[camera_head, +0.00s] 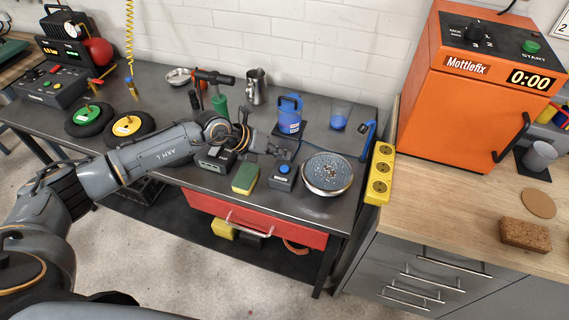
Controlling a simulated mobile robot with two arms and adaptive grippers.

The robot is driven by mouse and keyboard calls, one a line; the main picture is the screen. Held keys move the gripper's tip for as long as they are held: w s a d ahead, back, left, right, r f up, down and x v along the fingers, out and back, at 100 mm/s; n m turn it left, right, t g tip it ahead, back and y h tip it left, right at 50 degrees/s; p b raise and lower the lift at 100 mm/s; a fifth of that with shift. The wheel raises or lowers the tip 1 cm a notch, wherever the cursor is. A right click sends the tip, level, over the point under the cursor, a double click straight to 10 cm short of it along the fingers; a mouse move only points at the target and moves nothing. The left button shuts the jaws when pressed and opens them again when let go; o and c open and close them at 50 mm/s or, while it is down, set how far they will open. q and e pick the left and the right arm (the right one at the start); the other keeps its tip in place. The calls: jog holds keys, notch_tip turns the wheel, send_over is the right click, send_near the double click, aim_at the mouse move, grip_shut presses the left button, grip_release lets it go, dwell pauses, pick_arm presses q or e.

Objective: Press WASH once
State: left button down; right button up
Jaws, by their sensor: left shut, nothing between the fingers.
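A small dark box (283,180) with a round blue button (284,169) on top sits near the front edge of the grey workbench. Its label is too small to read, so I cannot tell if it says WASH. Beside it on the right is a round metal basin (327,174) with small brownish pieces in it. My left gripper (289,148) is shut and empty. It is just behind and above the blue button, and appears apart from it. My right gripper is not in view.
A green-and-yellow sponge (245,178) and a small dark device with a display (216,157) lie left of the button box. A blue jug (290,114) and a clear blue cup (340,115) stand behind. A yellow socket strip (380,174) lies at the bench's right edge.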

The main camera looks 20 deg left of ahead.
pick_arm(q)
notch_tip(320, 180, up, 3)
jog(key=shift+f+p, duration=0.15)
jog(key=shift+p, duration=0.65)
jog(key=shift+f, duration=0.1)
jog(key=shift+d, duration=0.1)
